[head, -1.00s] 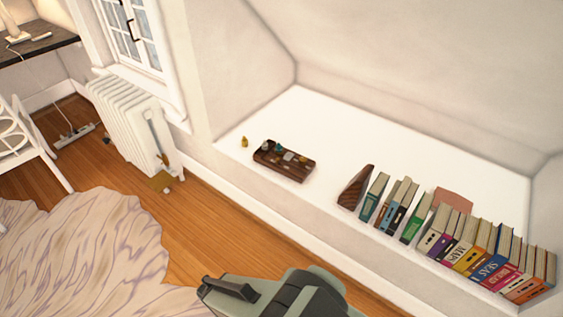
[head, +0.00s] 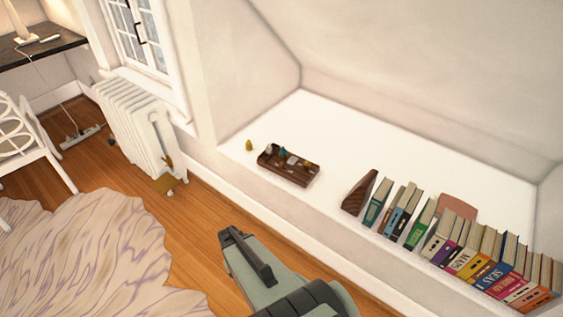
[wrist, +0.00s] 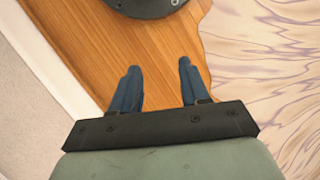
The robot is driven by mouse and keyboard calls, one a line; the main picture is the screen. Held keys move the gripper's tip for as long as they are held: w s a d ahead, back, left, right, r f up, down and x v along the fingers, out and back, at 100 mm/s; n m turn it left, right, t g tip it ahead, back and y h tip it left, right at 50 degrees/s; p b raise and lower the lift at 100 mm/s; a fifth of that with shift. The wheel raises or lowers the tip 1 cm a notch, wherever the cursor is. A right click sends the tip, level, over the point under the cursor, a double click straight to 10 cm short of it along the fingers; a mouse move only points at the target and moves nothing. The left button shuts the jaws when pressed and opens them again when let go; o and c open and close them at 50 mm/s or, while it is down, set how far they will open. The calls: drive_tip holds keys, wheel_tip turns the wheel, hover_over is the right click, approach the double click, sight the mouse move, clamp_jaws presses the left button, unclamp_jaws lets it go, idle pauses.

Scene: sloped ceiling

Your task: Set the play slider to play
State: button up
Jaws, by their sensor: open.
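No play slider can be made out in either view. In the head view a small dark brown tray (head: 290,174) lies on the white ledge and holds several small items, too small to name. The green-grey end of my arm shows at the bottom of the head view, in front of and below the ledge, apart from the tray. In the wrist view my gripper (wrist: 160,72) points over the wooden floor, its two dark blue fingers spread apart with nothing between them.
A brown wedge-shaped bookend (head: 359,192) and a row of books (head: 470,252) fill the ledge's front right. A small yellowish figure (head: 249,145) stands left of the tray. A white radiator (head: 140,125) stands at left; a rug (head: 90,255) covers the floor.

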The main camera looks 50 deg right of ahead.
drive_tip(key=w+d+r+m+t, duration=0.1)
drive_tip(key=w+d+r+m, duration=0.15)
drive_tip(key=w+d, duration=0.45)
drive_tip(key=w+d+r+m+t, duration=0.1)
drive_tip(key=w+d+r, duration=0.2)
drive_tip(key=d, duration=0.8)
wheel_tip(320, 180, up, 15)
drive_tip(key=t+h, duration=0.2)
hover_over(281, 163)
wheel_tip(281, 163, down, 13)
drive_tip(key=shift+d+f, duration=0.15)
drive_tip(key=shift+f, duration=0.05)
clamp_jaws()
